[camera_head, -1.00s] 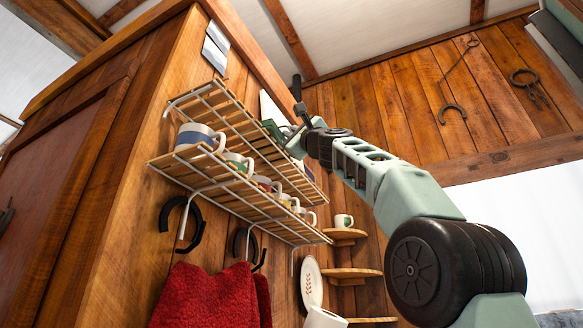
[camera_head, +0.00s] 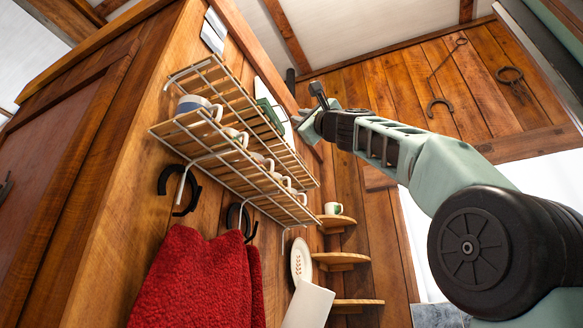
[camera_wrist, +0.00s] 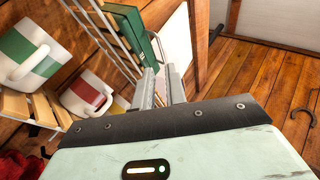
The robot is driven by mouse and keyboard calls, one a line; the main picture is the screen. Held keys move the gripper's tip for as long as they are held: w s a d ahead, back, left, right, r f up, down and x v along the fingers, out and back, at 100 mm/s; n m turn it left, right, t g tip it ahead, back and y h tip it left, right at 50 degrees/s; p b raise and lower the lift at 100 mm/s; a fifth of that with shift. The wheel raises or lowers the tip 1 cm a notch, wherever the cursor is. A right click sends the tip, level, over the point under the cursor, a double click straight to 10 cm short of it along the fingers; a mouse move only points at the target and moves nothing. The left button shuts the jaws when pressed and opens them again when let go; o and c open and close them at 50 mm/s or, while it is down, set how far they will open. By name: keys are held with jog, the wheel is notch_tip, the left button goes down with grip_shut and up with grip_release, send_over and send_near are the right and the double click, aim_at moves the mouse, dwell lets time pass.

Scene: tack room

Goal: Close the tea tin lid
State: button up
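A green tin (camera_head: 270,114), which I take to be the tea tin, stands on the upper level of the wire wall rack. In the wrist view the green tin (camera_wrist: 134,28) is just beyond my fingertips, with light edges on its panels. One green panel looks raised at an angle, like a lid standing open, but I cannot see the hinge clearly. My gripper (camera_wrist: 161,82) has its two grey fingers a little apart with nothing between them. In the head view my gripper (camera_head: 308,124) is right of the tin, apparently apart from it.
Several mugs (camera_head: 196,107) stand on the rack (camera_head: 180,140). Two banded mugs (camera_wrist: 28,55) are close on the left in the wrist view. A white panel (camera_wrist: 177,42) stands beside the tin. A red towel (camera_head: 195,280) hangs below; corner shelves (camera_head: 340,258) are beyond.

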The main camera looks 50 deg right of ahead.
jog(key=b+v, duration=0.3)
jog(key=v, duration=0.4)
jog(key=shift+s, duration=0.15)
dwell(0.4)
